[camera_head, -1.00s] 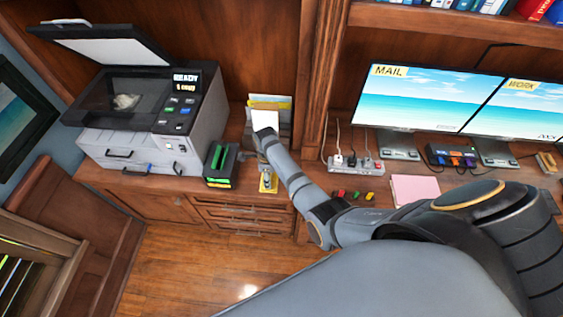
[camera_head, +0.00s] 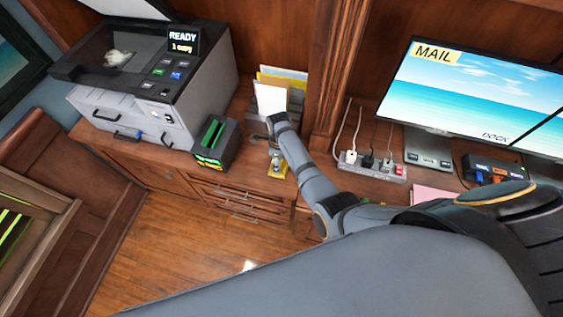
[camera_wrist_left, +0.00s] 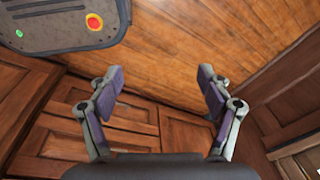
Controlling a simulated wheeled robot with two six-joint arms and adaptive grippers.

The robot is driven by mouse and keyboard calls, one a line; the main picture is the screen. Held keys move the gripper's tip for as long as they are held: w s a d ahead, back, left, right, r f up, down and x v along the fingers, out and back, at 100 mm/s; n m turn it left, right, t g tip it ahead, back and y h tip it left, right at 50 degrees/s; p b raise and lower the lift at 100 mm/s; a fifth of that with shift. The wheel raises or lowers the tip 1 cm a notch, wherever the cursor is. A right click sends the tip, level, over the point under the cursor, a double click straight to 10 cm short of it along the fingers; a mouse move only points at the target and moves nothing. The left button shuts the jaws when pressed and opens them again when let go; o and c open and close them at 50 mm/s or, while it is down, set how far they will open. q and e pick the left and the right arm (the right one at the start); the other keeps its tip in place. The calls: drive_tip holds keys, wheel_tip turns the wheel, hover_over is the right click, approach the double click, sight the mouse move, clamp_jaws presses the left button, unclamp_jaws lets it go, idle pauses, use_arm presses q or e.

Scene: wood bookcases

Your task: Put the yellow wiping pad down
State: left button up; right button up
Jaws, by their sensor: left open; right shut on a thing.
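The yellow wiping pad (camera_head: 280,176) shows as a small yellow patch at the front edge of the wooden cabinet top, left of the wood post. My right gripper (camera_head: 276,160) is shut on it; my arm comes in from the right and hides part of both. I cannot tell whether the pad touches the wood. My left gripper (camera_wrist_left: 161,82) is open and empty in the left wrist view, over the wooden floor and cabinet doors. It does not show in the head view.
A printer (camera_head: 150,85) with its lid up and a black box with green inside (camera_head: 214,145) stand left of the pad. White paper and yellow folders (camera_head: 271,97) stand behind it. A power strip (camera_head: 373,168) and a monitor (camera_head: 470,85) are to the right.

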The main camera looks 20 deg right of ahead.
drive_tip(key=shift+s+r, duration=0.1)
drive_tip(key=shift+a, duration=0.2)
drive_tip(key=o, duration=1)
drive_tip(key=shift+a, duration=0.15)
drive_tip(key=shift+o, duration=1.2)
use_arm(q)
drive_tip(key=shift+s+a+f+g, duration=0.1)
drive_tip(key=shift+s+a+g, duration=0.1)
drive_tip(key=shift+s, duration=0.35)
drive_tip(key=shift+s+a+g, duration=0.1)
drive_tip(key=shift+s+a, duration=0.1)
drive_tip(key=shift+s, duration=0.35)
drive_tip(key=shift+w+d, duration=0.1)
drive_tip(key=shift+w, duration=0.05)
